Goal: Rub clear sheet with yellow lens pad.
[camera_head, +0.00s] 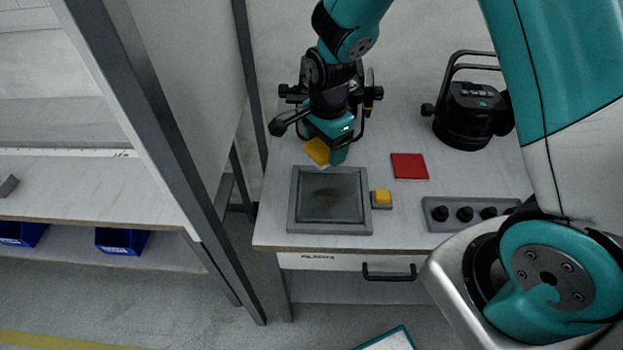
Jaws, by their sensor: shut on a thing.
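The yellow lens pad (317,151) is held in my gripper (326,156), which is shut on it and tilted. The pad is at the back edge of the framed clear sheet (331,197), and I cannot tell whether it touches the frame or is just above it. The sheet is dark grey-green in a grey frame on the bench, with a brownish smudge near its upper middle. Part of the pad is hidden by the gripper finger.
A red square (409,166) lies to the right of the sheet. A yellow block on a small grey base (381,198) stands close beside the frame. A grey post (160,130) stands left.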

